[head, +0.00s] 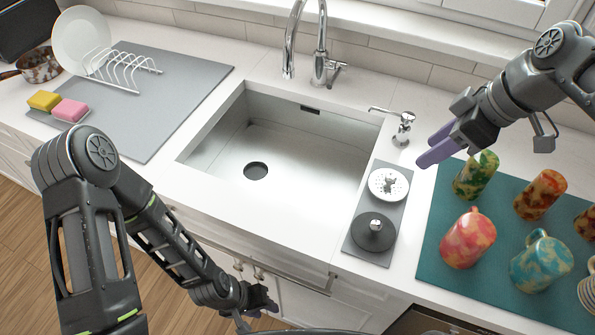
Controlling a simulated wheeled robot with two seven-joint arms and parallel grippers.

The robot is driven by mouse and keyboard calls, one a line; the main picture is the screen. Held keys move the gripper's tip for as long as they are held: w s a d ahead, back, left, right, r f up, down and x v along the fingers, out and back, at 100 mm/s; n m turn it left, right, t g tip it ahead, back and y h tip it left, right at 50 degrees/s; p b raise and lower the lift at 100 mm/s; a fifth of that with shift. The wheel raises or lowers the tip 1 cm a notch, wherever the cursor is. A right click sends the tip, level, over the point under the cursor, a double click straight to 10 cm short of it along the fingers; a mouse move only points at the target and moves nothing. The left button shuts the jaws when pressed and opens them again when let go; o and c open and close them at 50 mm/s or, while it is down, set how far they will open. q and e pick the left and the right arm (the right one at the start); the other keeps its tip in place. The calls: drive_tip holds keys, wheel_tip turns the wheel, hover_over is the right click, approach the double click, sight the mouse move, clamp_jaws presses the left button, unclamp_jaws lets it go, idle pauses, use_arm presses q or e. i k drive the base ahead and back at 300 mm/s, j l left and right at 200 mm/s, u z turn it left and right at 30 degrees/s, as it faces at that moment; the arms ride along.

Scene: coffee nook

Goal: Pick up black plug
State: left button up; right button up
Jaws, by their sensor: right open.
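The black plug (374,236), a round dark disc with a small metal knob on top, lies on a narrow grey mat (364,257) on the counter right of the sink. My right gripper (434,148) comes in from the upper right with purple fingers. It is open and empty, above the counter, behind and to the right of the plug and apart from it. My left gripper (268,304) is low in front of the counter, left of the plug; its fingers are too small and overlapped to read.
Several mugs, including a pink one (468,238) and a teal one (541,261), stand on a teal mat (437,250) at right. A soap dispenser (402,128) stands behind the plug's mat. The empty sink (300,165) has a tall faucet (321,50). A dish rack (122,70) stands far left.

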sight(373, 232)
drive_tip(key=k, duration=1)
